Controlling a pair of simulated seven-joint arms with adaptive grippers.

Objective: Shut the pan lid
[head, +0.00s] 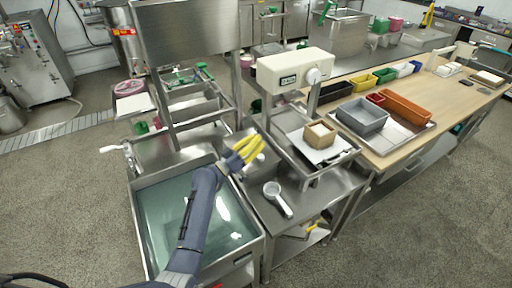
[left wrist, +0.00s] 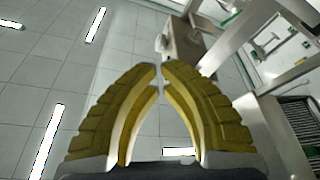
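I cannot single out a pan lid for certain. A deep steel basin (head: 140,225) of greenish liquid stands open at the front left, its top uncovered. A flat steel panel (head: 185,32) stands upright on a frame behind it. My left arm reaches over the basin. My left gripper (head: 250,148), with yellow fingers, is above the steel counter near the basin's far right corner. In the left wrist view the fingertips (left wrist: 160,68) nearly meet, with nothing visible between them. My right gripper is in neither view.
A white strainer or scoop (head: 275,193) lies on the steel counter right of the basin. A cream scale head (head: 291,70) stands behind, near a wooden box (head: 319,134). A wooden table (head: 460,95) with coloured bins is at right. Floor is clear at front right.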

